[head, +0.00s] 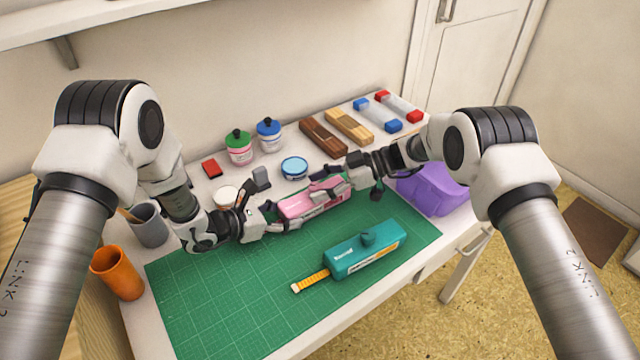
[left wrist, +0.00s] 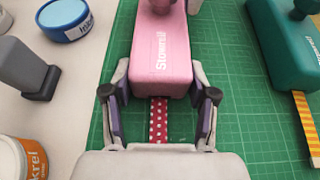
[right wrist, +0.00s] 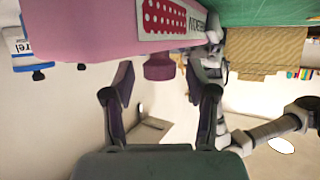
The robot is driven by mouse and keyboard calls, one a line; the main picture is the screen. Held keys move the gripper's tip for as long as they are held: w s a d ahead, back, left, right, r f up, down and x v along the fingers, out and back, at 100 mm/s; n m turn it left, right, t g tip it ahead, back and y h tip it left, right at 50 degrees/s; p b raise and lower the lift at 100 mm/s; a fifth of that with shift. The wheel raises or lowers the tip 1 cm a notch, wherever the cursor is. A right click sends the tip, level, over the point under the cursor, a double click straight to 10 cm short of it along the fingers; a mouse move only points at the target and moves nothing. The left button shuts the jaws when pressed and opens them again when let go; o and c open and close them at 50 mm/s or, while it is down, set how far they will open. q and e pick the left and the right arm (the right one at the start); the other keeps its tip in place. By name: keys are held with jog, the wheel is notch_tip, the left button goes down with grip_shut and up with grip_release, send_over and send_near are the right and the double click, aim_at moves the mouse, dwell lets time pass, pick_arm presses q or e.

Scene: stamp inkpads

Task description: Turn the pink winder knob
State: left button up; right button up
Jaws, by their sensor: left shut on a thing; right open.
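A pink tape winder (head: 312,204) labelled "Stowers" lies at the back of the green cutting mat, with red white-dotted tape (left wrist: 158,120) coming out of its near end in the left wrist view. My left gripper (head: 275,215) is shut on that end of the pink body; its fingers also show in the left wrist view (left wrist: 158,88). The pink winder knob (right wrist: 160,67) shows in the right wrist view, between the fingertips of my open right gripper (right wrist: 157,78). I cannot tell whether a finger touches it. In the head view my right gripper (head: 345,185) hides the knob.
A teal winder (head: 362,250) with yellow tape lies on the mat (head: 230,310). A purple object (head: 435,190) stands at the right. A blue ink tin (head: 294,168), bottles and wooden blocks are behind. An orange cup (head: 118,274) and grey cup (head: 150,226) stand left.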

aim_at(320, 187)
grip_shut()
jog(key=shift+t, duration=0.3)
jog(key=m+t, duration=0.4)
jog(key=t, duration=0.1)
jog(key=shift+s+m+h, duration=0.25)
jog(key=shift+m+h, duration=0.05)
jog(key=shift+m, duration=0.1)
grip_release()
notch_tip(320, 187, up, 10)
